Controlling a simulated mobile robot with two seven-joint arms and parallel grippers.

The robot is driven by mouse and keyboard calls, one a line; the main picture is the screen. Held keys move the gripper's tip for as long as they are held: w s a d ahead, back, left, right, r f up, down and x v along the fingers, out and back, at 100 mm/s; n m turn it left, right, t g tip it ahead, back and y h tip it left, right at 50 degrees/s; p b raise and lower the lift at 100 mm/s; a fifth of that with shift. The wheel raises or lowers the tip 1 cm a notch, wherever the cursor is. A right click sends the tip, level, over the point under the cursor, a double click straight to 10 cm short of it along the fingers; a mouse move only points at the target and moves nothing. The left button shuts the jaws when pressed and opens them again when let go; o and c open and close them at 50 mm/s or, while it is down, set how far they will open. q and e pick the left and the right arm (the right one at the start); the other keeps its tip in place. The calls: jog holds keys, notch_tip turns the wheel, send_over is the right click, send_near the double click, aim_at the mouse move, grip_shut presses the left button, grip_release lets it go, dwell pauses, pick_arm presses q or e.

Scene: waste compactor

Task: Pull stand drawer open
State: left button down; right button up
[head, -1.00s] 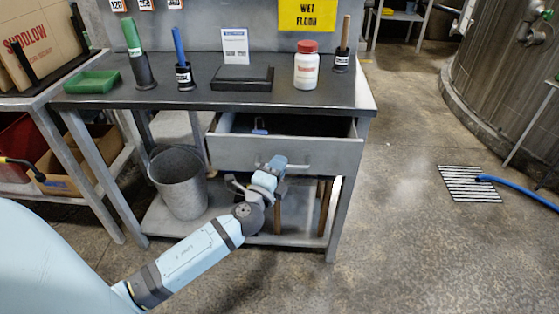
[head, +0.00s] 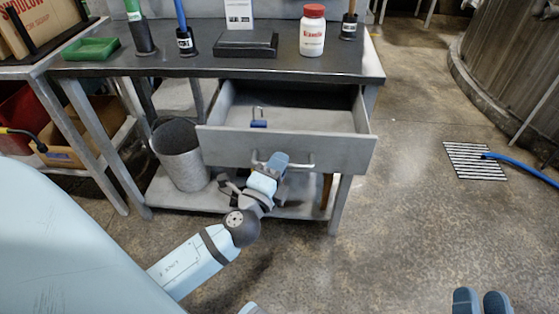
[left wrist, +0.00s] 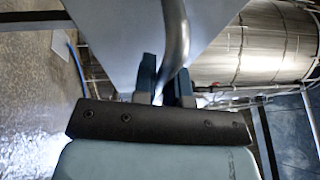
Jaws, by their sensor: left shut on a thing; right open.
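The grey metal stand drawer (head: 285,150) is pulled well out from under the stand's dark top, and its inside shows. A blue padlock (head: 258,120) lies in it. My left gripper (head: 270,165) is at the left part of the drawer's bar handle (head: 300,166). In the left wrist view my left gripper's fingers (left wrist: 163,90) are closed around the curved handle (left wrist: 175,40). My right gripper (head: 481,302) shows only its two fingertips at the bottom right, apart and empty, far from the drawer.
The stand top (head: 210,66) holds a red-capped white bottle (head: 313,32), a black box (head: 245,44) and a green tray (head: 90,49). A metal bucket (head: 180,155) stands on the lower shelf, left of the drawer.

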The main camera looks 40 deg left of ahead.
jog(key=shift+s, duration=0.1)
pick_arm(q)
jog(key=c, duration=1.2)
grip_release()
pick_arm(e)
jog(key=shift+f, duration=0.15)
pick_arm(q)
jog(key=shift+o, duration=0.2)
jog(key=b+v, duration=0.4)
jog(key=v, duration=1)
pick_arm(e)
jog(key=f, duration=0.1)
jog(key=f+g, duration=0.1)
jog(key=f, duration=0.1)
jog(key=f+g, duration=0.1)
jog(key=f, duration=0.1)
jog(key=shift+w+a+f, duration=0.2)
jog(key=shift+a, duration=0.05)
pick_arm(q)
jog(key=shift+w+r, duration=0.1)
